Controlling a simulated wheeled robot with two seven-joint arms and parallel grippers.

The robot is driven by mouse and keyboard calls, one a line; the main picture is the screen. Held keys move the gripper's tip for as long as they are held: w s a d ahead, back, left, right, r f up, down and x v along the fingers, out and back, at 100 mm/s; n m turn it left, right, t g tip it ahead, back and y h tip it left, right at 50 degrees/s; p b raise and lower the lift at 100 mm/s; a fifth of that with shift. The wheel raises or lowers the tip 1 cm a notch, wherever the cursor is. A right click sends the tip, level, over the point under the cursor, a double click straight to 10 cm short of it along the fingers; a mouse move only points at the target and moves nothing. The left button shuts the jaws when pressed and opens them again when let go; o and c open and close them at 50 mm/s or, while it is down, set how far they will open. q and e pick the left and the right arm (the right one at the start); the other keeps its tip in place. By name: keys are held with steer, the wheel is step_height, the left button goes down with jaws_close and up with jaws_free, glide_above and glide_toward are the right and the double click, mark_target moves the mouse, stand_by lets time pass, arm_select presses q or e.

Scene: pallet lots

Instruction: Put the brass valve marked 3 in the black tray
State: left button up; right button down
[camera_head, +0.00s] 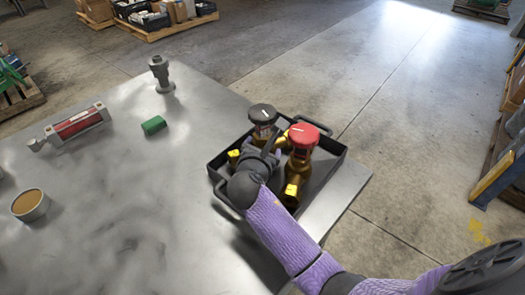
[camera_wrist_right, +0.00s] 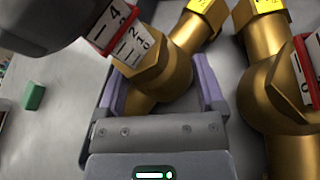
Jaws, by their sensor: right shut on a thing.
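The black tray (camera_head: 333,160) lies on the grey table's right corner. My right gripper (camera_head: 262,152) is over the tray's left part, shut on a brass valve with a black knob (camera_head: 263,114). In the wrist view the purple-padded fingers (camera_wrist_right: 165,95) grip the brass body (camera_wrist_right: 160,72) from both sides. A second brass valve with a red knob (camera_head: 303,136) stands in the tray just right of it; it also shows in the wrist view (camera_wrist_right: 285,90). I cannot tell whether the held valve touches the tray floor. No 3 is readable on either valve. My left gripper is out of view.
On the table are a green block (camera_head: 153,125), a red and grey device (camera_head: 76,124), a dark grey upright fitting (camera_head: 160,73) and a round tin (camera_head: 30,204). The table's middle is clear. Loaded pallets stand on the floor beyond.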

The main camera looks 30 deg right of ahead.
jaws_free()
steer(key=shift+r, duration=0.15)
steer(key=p+v, duration=0.4)
steer(key=v, duration=0.7)
steer(key=shift+s+r, duration=0.1)
steer(key=shift+s+a+r+p, duration=0.1)
steer(key=shift+s+a+p, duration=0.1)
steer(key=shift+p, duration=0.1)
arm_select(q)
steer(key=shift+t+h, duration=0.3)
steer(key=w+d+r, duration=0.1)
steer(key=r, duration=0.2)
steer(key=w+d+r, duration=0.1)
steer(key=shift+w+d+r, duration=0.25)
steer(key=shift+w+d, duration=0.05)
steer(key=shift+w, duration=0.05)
